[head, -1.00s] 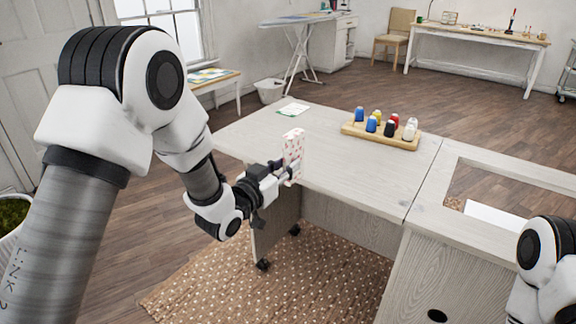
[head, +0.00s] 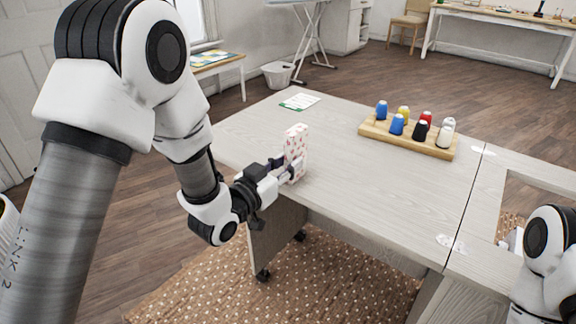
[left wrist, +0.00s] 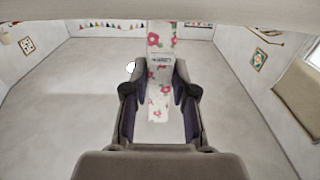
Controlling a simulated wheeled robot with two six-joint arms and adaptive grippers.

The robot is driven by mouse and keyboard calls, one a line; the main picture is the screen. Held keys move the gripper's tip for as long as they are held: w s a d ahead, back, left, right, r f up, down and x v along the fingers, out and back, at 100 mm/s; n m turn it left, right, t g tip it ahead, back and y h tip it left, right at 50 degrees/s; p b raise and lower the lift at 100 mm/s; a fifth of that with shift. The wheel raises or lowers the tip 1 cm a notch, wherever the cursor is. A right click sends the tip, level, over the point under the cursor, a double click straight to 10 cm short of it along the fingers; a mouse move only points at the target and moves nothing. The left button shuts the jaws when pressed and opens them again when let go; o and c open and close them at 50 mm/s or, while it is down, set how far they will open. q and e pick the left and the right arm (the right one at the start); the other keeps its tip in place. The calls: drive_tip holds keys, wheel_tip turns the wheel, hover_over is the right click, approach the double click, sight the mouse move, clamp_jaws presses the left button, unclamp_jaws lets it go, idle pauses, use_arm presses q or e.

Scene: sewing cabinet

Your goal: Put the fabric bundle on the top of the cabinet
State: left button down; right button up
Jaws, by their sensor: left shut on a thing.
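The fabric bundle (head: 296,150) is white with a red and pink flower print. My left gripper (head: 287,172) is shut on it and holds it upright at the cabinet top's left front edge. I cannot tell whether the bundle touches the top. In the left wrist view the bundle (left wrist: 160,84) stands between the two fingers (left wrist: 160,92), with a printed band across it. The cabinet top (head: 345,180) is pale grey wood.
A wooden thread rack (head: 408,139) with several spools stands at the top's back right. A white and green card (head: 299,101) lies at the back left. The middle of the top is clear. A framed opening (head: 530,195) is at the right.

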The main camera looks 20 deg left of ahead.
use_arm(q)
drive_tip(key=shift+s+r, duration=0.1)
drive_tip(key=shift+s, duration=0.3)
drive_tip(key=c, duration=0.9)
unclamp_jaws()
drive_tip(key=shift+w+f, duration=0.2)
drive_tip(key=shift+c, duration=0.2)
drive_tip(key=shift+s+r, duration=0.1)
